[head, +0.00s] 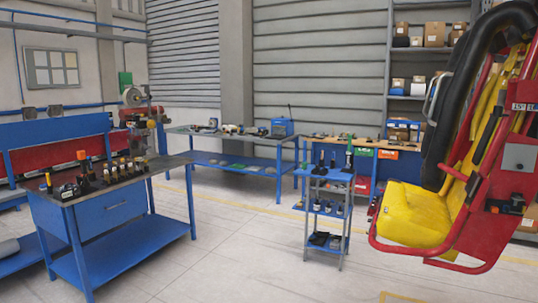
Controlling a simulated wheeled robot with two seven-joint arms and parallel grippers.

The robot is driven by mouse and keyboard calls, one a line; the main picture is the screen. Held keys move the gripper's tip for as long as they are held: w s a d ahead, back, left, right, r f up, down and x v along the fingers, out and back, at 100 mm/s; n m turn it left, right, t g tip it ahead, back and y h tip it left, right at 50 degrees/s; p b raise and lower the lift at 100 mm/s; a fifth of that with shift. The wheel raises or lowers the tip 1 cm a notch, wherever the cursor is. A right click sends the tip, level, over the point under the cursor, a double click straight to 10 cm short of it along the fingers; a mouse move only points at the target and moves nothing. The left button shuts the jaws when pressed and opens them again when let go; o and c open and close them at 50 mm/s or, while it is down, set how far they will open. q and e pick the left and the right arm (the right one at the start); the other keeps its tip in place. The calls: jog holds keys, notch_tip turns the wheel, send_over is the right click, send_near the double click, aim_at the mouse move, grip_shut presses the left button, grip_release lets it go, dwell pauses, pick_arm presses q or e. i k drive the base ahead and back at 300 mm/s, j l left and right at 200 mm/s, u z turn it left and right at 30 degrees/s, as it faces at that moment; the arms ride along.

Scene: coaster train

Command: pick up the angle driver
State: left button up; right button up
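I cannot make out for certain which tool is the angle driver. Small dark tools (68,190) stand and lie on the blue workbench (118,198) at the left, with orange-topped items among them. A black item with an orange part (508,206) shows at the red frame of the coaster car at the right. More small tools (232,129) lie on the blue table at the back, too small to tell apart. Neither of my grippers is in view.
A coaster car (415,215) with yellow seat and red frame fills the right side. Further blue benches (215,162) line the back. The pale floor (235,250) in the middle is clear.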

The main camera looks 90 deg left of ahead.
aim_at(82, 156)
jog(key=u, duration=4)
